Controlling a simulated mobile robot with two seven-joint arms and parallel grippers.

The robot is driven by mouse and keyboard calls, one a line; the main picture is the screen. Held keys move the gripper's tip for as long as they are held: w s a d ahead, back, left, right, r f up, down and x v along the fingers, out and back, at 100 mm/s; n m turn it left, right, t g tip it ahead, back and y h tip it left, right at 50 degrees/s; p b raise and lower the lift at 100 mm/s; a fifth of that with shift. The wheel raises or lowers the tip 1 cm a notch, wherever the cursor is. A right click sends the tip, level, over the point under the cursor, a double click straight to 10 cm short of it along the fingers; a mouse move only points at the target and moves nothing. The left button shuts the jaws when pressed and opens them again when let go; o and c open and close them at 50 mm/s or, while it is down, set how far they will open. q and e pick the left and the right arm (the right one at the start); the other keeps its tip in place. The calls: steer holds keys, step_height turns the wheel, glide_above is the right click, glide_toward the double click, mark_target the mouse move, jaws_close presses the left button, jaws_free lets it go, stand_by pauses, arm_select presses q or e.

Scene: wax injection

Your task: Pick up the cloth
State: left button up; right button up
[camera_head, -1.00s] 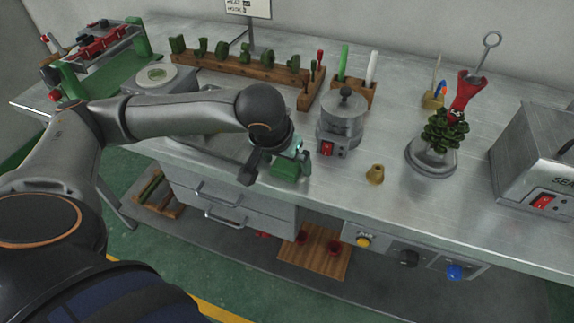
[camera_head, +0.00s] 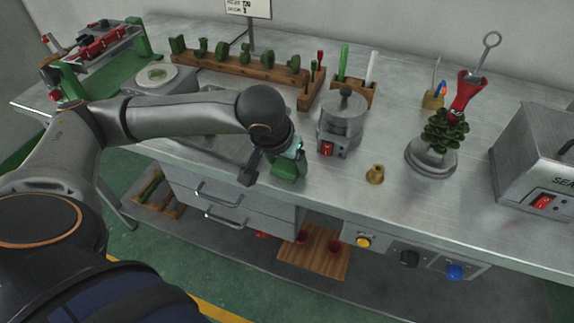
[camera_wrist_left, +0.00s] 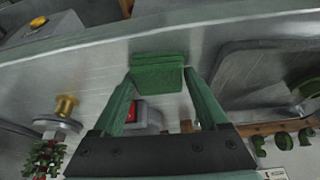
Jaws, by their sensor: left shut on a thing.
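The cloth (camera_head: 285,171) is a small folded green pad near the front edge of the metal bench in the head view. My left gripper (camera_head: 291,157) is over it and shut on it. In the left wrist view the cloth (camera_wrist_left: 157,76) sits between the two green fingers, with its layered edge showing. I cannot tell whether it touches the bench or is slightly raised. My right gripper is not in view.
A metal pot (camera_head: 342,122) stands just right of my left gripper, with a small brass cup (camera_head: 375,174) farther right. A wooden rack (camera_head: 237,72) of green pieces is behind.

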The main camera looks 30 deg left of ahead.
mark_target(287, 163)
arm_select(q)
steer(key=shift+r, duration=0.45)
step_height(287, 163, up, 2)
steer(key=shift+r, duration=0.15)
steer(key=s+d+r+b, duration=0.2)
steer(key=s+d+r, duration=0.7)
steer(key=s, duration=0.2)
steer(key=shift+r+b, duration=0.35)
steer(key=shift+r, duration=0.05)
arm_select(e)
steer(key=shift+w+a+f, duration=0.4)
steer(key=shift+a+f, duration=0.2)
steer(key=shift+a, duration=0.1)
